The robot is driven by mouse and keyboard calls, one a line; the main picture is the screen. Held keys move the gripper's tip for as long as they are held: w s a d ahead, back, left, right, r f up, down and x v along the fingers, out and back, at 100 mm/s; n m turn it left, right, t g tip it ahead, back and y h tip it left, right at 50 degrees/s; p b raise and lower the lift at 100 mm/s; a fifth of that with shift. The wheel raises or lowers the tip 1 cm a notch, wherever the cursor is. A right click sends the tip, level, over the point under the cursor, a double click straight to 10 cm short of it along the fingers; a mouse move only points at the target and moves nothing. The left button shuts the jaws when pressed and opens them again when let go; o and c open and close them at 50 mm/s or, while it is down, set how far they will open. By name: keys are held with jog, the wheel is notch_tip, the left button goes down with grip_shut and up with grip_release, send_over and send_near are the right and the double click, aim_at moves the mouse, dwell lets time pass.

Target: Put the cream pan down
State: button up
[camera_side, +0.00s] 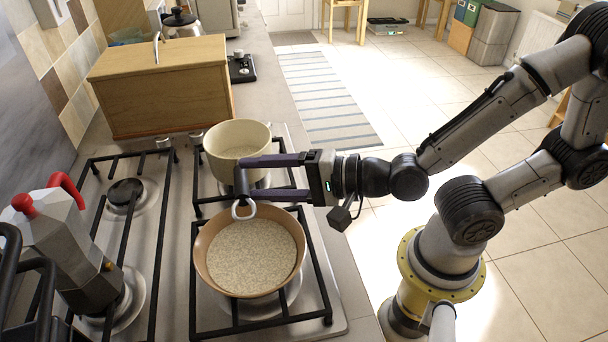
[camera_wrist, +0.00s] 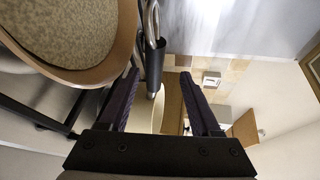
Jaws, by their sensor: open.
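A round pan (camera_side: 246,255) with a tan outside and a speckled cream inside sits level over the front right burner grate. It also shows in the wrist view (camera_wrist: 80,28), at upper left. Its handle (camera_side: 243,209) has a metal loop at the rim and a dark grip (camera_wrist: 154,62) that points toward the back. My gripper (camera_side: 241,178) is open, with its two purple fingers apart near the handle. In the wrist view the grip reaches between the fingertips (camera_wrist: 159,74), with gaps beside it. A deeper cream pot (camera_side: 236,143) stands behind on the back grate, partly hidden by a finger.
A moka pot (camera_side: 67,245) with a red lid knob stands on the left burner. A wooden box (camera_side: 160,90) stands behind the hob (camera_side: 340,315). Black grates (camera_side: 160,220) surround the pans. The floor to the right is mostly clear.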

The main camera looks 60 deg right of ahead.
jog(key=v, duration=0.8)
jog(key=shift+s, duration=0.2)
jog(key=s+d+n+g+h, duration=0.2)
jog(key=s+d+n+g, duration=0.1)
jog(key=d+n, duration=0.3)
jog(key=s+d+r+n+g+h, duration=0.1)
jog(key=s+d+n+g+h, duration=0.2)
jog(key=d+n+g, duration=0.3)
jog(key=n, duration=0.3)
jog(key=shift+d+r+h, duration=0.3)
